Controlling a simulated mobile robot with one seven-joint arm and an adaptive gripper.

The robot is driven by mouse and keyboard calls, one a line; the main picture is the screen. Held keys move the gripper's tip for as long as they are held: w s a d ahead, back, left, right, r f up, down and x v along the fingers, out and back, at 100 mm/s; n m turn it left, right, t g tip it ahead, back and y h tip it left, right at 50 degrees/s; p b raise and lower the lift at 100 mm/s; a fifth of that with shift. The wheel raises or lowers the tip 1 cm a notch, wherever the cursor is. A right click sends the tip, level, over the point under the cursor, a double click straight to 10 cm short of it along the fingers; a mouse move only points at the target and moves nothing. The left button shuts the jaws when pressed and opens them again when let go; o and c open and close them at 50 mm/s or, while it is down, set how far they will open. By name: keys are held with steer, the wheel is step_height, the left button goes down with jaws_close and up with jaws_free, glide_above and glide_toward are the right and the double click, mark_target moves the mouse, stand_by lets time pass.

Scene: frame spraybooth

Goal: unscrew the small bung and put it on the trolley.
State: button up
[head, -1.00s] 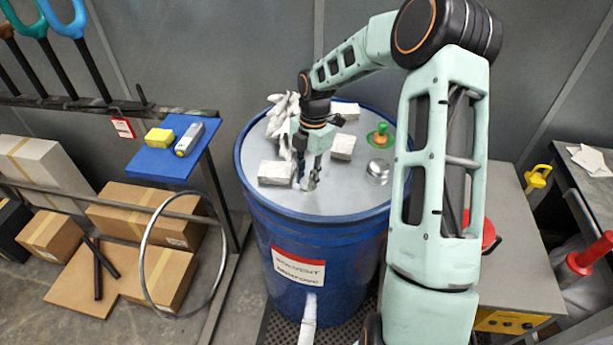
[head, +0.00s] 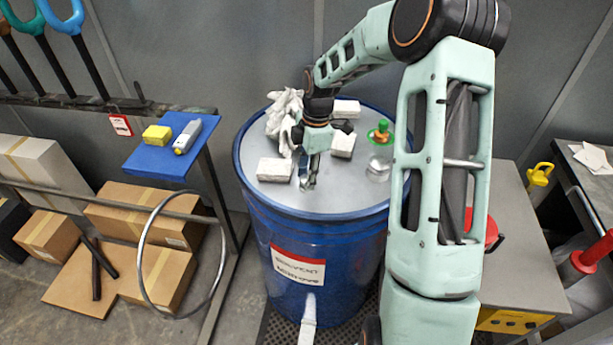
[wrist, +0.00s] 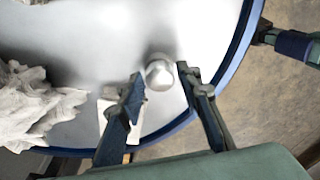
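The small bung (wrist: 159,73) is a shiny silver round piece on the grey lid of the blue drum (head: 315,255). In the wrist view it lies between my two fingertips, with a visible gap on at least one side. My gripper (wrist: 161,80) is open and points down at the lid; it also shows in the head view (head: 307,183), where its fingers largely hide the bung. I cannot tell whether a finger touches it. A grey-topped unit (head: 520,240) with a yellow panel stands right of the drum; I cannot tell if this is the trolley.
On the lid are a crumpled white rag (head: 284,118), several white blocks (head: 274,170), a clear or silvery cup-like piece (head: 379,169) and a green and orange item (head: 380,134). A blue shelf (head: 150,163) at left holds a yellow block (head: 157,134) and a grey device (head: 188,137).

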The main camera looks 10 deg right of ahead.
steer(key=m+b, duration=0.1)
steer(key=m, duration=0.2)
steer(key=shift+m, duration=0.3)
steer(key=shift+f+m+t+b, duration=0.1)
steer(key=shift+m+t+b, duration=0.3)
steer(key=shift+m+b, duration=0.55)
steer(key=m, duration=0.2)
steer(key=shift+m, duration=0.35)
steer(key=m+b, duration=0.1)
steer(key=m, duration=0.2)
steer(key=shift+t+h+b, duration=0.3)
steer(key=m+b, duration=0.1)
steer(key=m, duration=0.4)
steer(key=shift+a, duration=0.1)
steer(key=shift+m+h+b, duration=0.45)
steer(key=shift+m+h, duration=0.15)
steer(key=shift+m, duration=2.3)
